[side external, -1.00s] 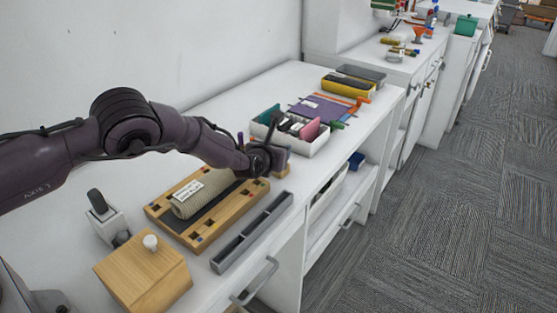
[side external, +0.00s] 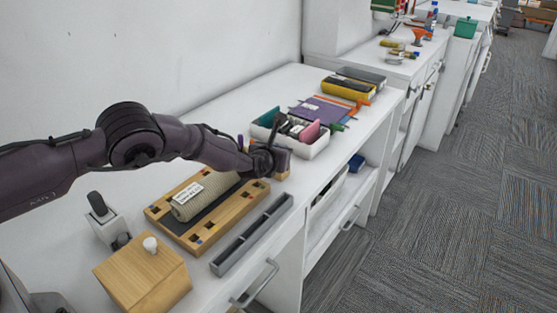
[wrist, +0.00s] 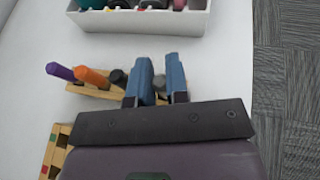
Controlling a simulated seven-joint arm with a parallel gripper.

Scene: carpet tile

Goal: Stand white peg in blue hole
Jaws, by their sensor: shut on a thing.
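My gripper (wrist: 162,80) is over the right part of a small wooden rack (wrist: 92,92), with its two blue fingers close together. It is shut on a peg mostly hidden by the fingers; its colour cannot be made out. A dark end shows between the fingers, but I cannot tell whether it belongs to that peg. No white peg can be picked out. The wooden board with holes (side external: 222,222) has small colour marks and lies left of my gripper (side external: 268,160) in the side view. A corner of the board shows in the wrist view (wrist: 58,150). The blue hole cannot be singled out.
A purple peg (wrist: 60,71), an orange peg (wrist: 91,76) and a dark peg (wrist: 118,77) stand at the rack. A labelled grey roll (side external: 205,196) lies on the board. A white bin (side external: 315,146), grey tray (side external: 252,235) and wooden box (side external: 145,275) are nearby.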

